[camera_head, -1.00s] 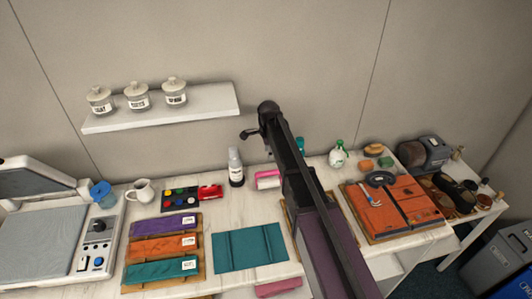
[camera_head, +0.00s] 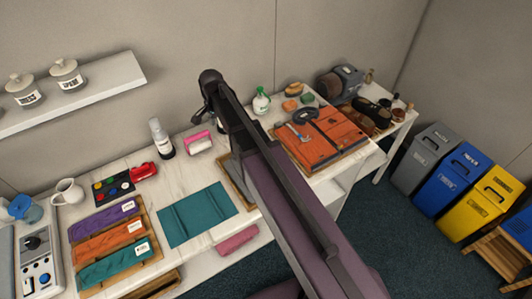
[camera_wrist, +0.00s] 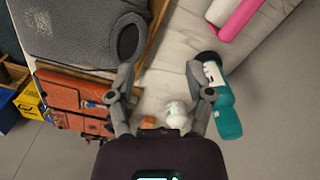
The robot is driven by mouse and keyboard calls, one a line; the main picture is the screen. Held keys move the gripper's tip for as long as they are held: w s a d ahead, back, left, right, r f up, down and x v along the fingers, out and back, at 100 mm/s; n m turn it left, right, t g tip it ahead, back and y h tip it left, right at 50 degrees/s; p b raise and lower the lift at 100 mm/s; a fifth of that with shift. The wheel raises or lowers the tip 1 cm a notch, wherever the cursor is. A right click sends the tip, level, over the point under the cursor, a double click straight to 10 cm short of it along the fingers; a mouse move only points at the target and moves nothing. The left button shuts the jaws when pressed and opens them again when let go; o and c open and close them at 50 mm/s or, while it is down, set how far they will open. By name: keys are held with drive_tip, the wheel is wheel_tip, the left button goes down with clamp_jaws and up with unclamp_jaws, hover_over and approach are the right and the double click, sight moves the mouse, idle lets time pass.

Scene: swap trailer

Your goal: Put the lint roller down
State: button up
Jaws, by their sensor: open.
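The lint roller, white with a pink part (camera_head: 199,141), lies on the white tabletop left of my arm in the head view. In the wrist view, a pink and white roller shape (camera_wrist: 238,15) lies on the table at the top right, cut by the frame edge. My gripper (camera_wrist: 168,56) shows in the wrist view with its two fingers spread and nothing between them. The roller is beyond the right finger, apart from it. In the head view my arm hides the gripper.
A teal bottle (camera_wrist: 223,100) is close by the right finger. A grey padded item (camera_wrist: 75,28) is by the left finger. Bins (camera_head: 455,172) stand right.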

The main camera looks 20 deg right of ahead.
drive_tip(key=s+d+n, duration=0.4)
drive_tip(key=s+d, duration=0.2)
drive_tip(key=s, duration=0.3)
drive_tip(key=s+d+n, duration=0.5)
drive_tip(key=s+d, duration=0.1)
drive_tip(key=s, duration=0.2)
drive_tip(key=shift+s+d+n, duration=0.3)
drive_tip(key=shift+s+d, duration=0.05)
wheel_tip(320, 180, down, 3)
drive_tip(key=b, duration=0.3)
idle(0.5)
